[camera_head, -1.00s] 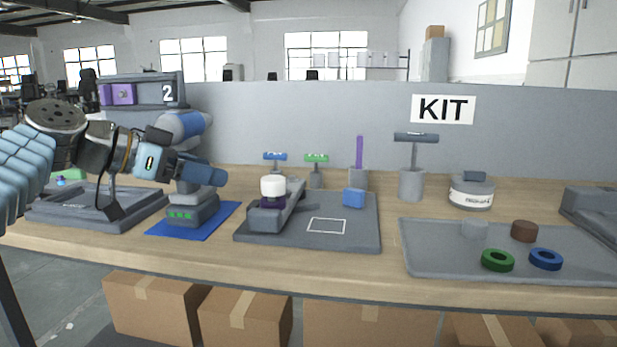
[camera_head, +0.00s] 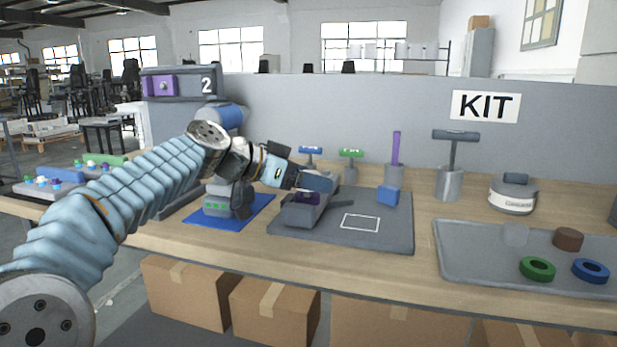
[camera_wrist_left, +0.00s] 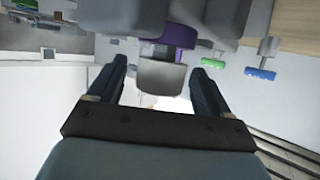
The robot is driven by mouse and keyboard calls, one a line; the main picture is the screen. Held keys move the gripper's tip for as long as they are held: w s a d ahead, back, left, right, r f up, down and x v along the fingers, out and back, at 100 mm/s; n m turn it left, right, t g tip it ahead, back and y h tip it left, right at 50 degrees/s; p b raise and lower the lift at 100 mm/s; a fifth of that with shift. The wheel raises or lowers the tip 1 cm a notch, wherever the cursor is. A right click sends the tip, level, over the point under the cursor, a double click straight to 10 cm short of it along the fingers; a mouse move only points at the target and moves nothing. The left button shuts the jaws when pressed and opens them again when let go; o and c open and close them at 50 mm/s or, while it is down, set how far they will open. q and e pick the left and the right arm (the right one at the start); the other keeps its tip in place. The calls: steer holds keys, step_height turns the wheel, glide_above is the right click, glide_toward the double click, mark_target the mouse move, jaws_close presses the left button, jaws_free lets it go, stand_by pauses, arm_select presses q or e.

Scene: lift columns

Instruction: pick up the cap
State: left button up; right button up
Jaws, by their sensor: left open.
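The gripper is open and holds nothing. In the head view the left gripper (camera_head: 318,182) is over the grey vise-like holder (camera_head: 298,214) and hides the cap. Only a bit of the purple part (camera_head: 309,198) shows under it. My right gripper is not in view.
A blue block (camera_head: 388,195) and a white outlined square lie on the grey board (camera_head: 340,238). Behind stand blue- and green-topped T-handles (camera_head: 351,153) and a purple rod (camera_head: 396,148). A tray (camera_head: 460,272) with rings is at right.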

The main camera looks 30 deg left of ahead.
arm_select(q)
steer(key=c, duration=1.1)
steer(key=shift+o, duration=0.2)
